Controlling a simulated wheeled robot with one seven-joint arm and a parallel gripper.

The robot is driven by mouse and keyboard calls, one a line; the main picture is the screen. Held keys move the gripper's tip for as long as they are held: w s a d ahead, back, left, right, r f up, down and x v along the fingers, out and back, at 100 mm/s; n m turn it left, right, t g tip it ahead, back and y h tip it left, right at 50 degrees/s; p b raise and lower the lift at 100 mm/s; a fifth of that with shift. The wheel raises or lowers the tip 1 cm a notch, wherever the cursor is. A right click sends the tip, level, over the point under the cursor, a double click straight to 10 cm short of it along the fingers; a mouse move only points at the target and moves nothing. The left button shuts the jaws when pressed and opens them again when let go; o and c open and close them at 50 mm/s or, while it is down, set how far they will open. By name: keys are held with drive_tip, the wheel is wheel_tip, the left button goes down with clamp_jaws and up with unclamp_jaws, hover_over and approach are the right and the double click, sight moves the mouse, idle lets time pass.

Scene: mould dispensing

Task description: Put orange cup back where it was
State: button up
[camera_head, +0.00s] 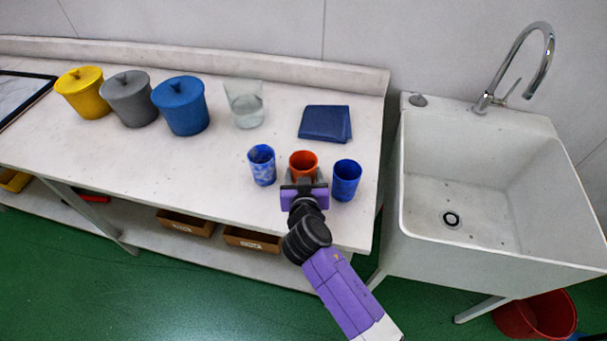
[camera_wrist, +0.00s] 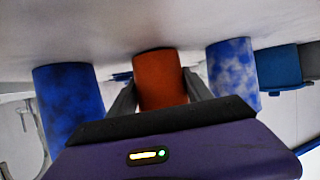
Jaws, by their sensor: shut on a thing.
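The orange cup (camera_head: 303,161) stands upright at the front right part of the table, between two blue cups. My gripper (camera_head: 304,180) is shut on it from the front, and hides its lower part in the head view. In the wrist view, which looks upside down, the orange cup (camera_wrist: 160,80) sits between the two fingers. Its base appears at or very near the table top; I cannot tell whether it touches.
A mottled blue cup (camera_head: 262,166) is close on the left and a darker blue cup (camera_head: 346,180) close on the right. Behind are a folded blue cloth (camera_head: 324,123), a clear beaker (camera_head: 244,104) and lidded blue (camera_head: 181,106), grey (camera_head: 129,99) and yellow (camera_head: 82,93) pots. A sink (camera_head: 480,262) stands right.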

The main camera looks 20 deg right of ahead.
drive_tip(key=shift+f, duration=0.15)
drive_tip(key=o, duration=1.5)
drive_tip(key=shift+s+r, duration=0.1)
drive_tip(key=shift+r, duration=0.1)
drive_tip(key=b+v, duration=0.1)
drive_tip(key=v, duration=1)
drive_tip(key=shift+s+a+r+b, duration=0.15)
drive_tip(key=shift+s+a+b, duration=0.05)
drive_tip(key=shift+s+b, duration=0.15)
